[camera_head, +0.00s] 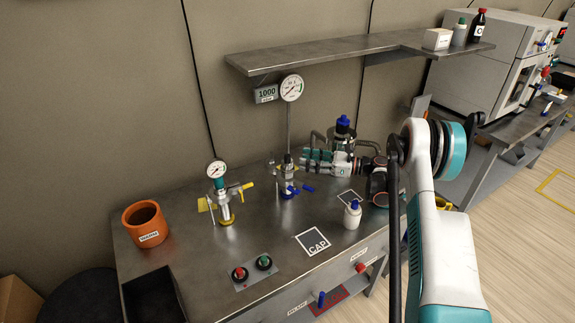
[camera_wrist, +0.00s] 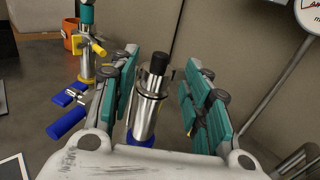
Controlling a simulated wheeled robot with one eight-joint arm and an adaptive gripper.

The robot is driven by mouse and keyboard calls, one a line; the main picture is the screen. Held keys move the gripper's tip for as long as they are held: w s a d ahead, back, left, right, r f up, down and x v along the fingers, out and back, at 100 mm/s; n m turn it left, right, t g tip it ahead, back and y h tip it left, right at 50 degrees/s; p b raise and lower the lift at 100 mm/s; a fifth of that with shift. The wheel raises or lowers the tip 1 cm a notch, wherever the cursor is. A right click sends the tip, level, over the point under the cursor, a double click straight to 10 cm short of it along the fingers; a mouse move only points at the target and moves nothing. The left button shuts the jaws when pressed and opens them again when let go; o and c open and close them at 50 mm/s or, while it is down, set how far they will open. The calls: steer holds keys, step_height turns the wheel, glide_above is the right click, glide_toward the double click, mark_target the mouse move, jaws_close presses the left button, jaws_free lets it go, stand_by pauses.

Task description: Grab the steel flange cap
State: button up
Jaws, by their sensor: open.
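A steel cylinder with a black knob on top, which looks like the flange cap, stands upright on a blue-collared fitting on the bench. In the head view, the cap (camera_head: 287,161) is at the middle of the bench. In the wrist view, the steel cap (camera_wrist: 147,112) lies between the two teal fingers, with a gap on each side. My gripper (camera_head: 304,157) is open, just right of the cap and pointing left at it. The wrist view also shows my gripper (camera_wrist: 160,84) holding nothing. The lower fitting is partly hidden by my gripper's palm.
A gauge valve (camera_head: 221,195) with yellow handles stands to the left, near an orange pot (camera_head: 145,224). A gauge post (camera_head: 290,120) rises behind the cap, under a shelf (camera_head: 330,52). A white bottle (camera_head: 352,214) and a CAP-marked square (camera_head: 313,242) are in front.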

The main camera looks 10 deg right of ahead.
mark_target(287, 155)
steer(key=shift+b+x, duration=1.2)
steer(key=shift+x, duration=2.8)
steer(key=shift+w+d, duration=0.1)
jaws_close()
